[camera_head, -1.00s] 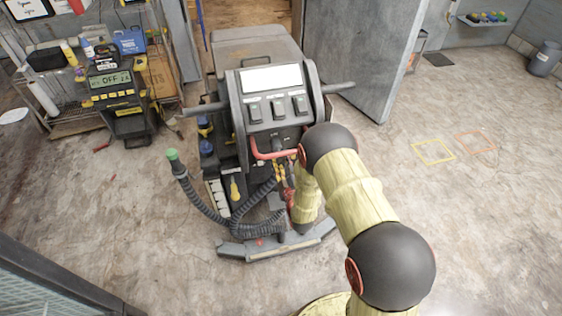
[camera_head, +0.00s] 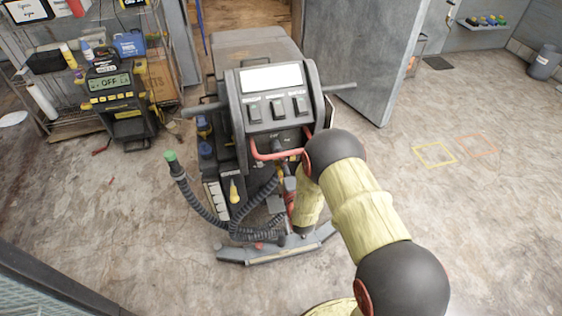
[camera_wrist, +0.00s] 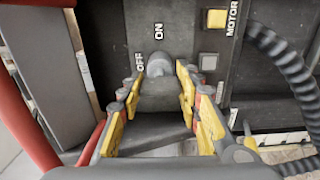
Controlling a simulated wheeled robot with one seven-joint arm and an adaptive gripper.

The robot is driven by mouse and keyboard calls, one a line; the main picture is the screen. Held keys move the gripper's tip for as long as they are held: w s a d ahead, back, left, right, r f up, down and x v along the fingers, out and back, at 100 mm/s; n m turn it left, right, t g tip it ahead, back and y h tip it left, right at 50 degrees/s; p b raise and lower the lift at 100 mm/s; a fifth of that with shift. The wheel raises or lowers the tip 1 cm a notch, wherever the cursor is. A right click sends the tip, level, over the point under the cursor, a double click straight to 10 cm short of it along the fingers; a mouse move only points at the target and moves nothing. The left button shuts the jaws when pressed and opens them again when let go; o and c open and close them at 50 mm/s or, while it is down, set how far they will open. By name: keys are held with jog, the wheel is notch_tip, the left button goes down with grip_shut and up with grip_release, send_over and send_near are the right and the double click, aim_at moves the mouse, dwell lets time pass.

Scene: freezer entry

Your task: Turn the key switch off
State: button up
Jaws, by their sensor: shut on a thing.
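The key switch (camera_wrist: 157,64) is a grey knob on the dark panel of the machine, with OFF printed to its left and ON above it in the wrist view.
A red bar handle (camera_head: 262,155) frames the panel near my gripper. A black corrugated hose (camera_wrist: 283,60) runs close by on the right of the wrist view. A yellow MOTOR button (camera_wrist: 216,18) is near the knob. Open floor lies right of the machine.

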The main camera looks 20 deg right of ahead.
dwell(0.4)
jog(key=o, duration=1.2)
jog(key=shift+c, duration=0.2)
jog(key=s, duration=1.2)
